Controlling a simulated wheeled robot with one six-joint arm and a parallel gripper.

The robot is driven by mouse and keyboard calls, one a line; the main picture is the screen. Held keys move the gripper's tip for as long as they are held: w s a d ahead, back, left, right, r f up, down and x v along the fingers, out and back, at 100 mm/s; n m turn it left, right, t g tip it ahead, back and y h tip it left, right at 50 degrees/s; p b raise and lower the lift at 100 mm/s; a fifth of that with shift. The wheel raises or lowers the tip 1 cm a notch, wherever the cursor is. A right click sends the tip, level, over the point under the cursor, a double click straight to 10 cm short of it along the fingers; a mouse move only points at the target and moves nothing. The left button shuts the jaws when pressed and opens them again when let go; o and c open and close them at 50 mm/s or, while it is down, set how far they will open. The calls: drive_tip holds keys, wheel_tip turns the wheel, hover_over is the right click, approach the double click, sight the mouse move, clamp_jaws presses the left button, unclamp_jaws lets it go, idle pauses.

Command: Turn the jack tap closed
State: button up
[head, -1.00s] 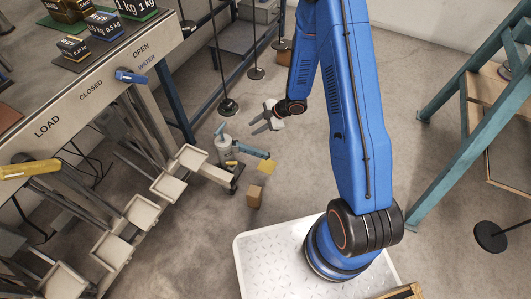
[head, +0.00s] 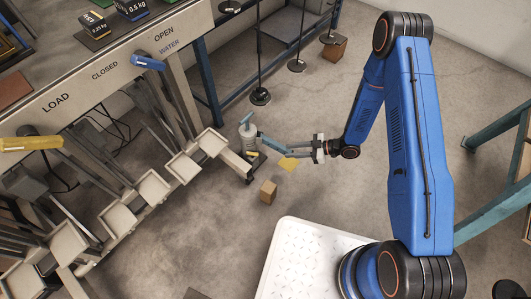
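The jack (head: 247,133) is a small grey bottle-shaped body standing on the floor by the end of the row of pale trays. A blue lever (head: 272,143) sticks out from it to the right. A small yellow part shows low on the jack, too small to tell whether it is the tap. My gripper (head: 291,152) reaches in from the right, low over the floor, with its grey fingers pointing left at the lever's outer end. The fingers overlap the lever in this view. I cannot tell whether they touch it or how far apart they are.
The bench (head: 105,75) with yellow and blue handles stands at left, pale trays (head: 183,166) below. Hanging rods with dark discs (head: 260,96) are behind.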

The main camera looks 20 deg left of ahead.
approach(252, 154)
drive_tip(key=x, duration=0.3)
drive_tip(key=f+x, duration=0.1)
drive_tip(key=x, duration=0.1)
drive_tip(key=shift+w+a, duration=0.1)
drive_tip(key=shift+w, duration=0.2)
clamp_jaws()
